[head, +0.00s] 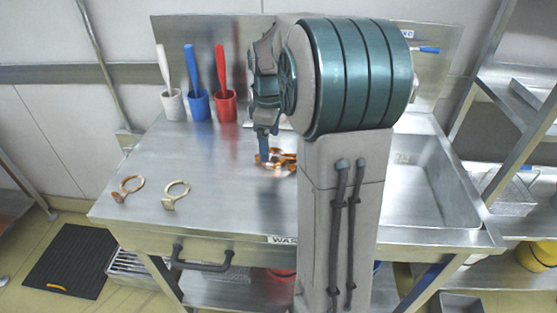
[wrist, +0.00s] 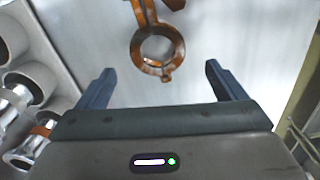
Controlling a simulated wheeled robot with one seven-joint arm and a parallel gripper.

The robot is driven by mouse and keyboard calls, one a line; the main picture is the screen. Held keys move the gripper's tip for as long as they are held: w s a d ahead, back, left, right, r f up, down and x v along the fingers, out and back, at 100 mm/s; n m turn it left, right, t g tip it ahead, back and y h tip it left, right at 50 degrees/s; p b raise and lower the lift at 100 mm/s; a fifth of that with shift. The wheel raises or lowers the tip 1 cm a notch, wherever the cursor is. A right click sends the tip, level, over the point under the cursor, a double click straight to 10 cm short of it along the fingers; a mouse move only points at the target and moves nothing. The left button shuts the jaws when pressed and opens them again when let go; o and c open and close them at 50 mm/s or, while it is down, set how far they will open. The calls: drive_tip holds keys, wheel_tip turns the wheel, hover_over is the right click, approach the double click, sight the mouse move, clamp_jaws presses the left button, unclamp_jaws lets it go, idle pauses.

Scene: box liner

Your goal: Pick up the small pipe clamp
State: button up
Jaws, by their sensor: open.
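A copper-orange clamp (wrist: 157,66) with a round open ring and a stem lies on the steel worktop in the wrist view, ahead of my fingertips and centred between them. Its stem runs out of the top of the picture. In the head view, copper-orange clamp parts (head: 282,153) lie just below my gripper (head: 264,148), partly hidden by my arm. My gripper is open and empty, with its two blue fingers apart in the wrist view (wrist: 160,80). A copper ring piece (head: 131,184) and a pale brass ring piece (head: 177,188) lie on the worktop further left.
White (head: 173,105), blue (head: 199,106) and red (head: 226,106) cups with handled tools stand along the back of the worktop (head: 215,160). A sink (head: 425,185) is at right. Grey and chrome cylindrical parts (wrist: 20,105) line the wrist view's left. The worktop's middle left is clear.

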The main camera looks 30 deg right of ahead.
sight(275, 156)
drive_tip(key=f, duration=0.2)
drive_tip(key=d+f, duration=0.1)
drive_tip(key=shift+s+d+f, duration=0.1)
drive_tip(key=shift+s+f, duration=0.15)
drive_tip(key=shift+f, duration=0.7)
drive_tip(key=c, duration=1.2)
drive_tip(key=shift+r, duration=0.1)
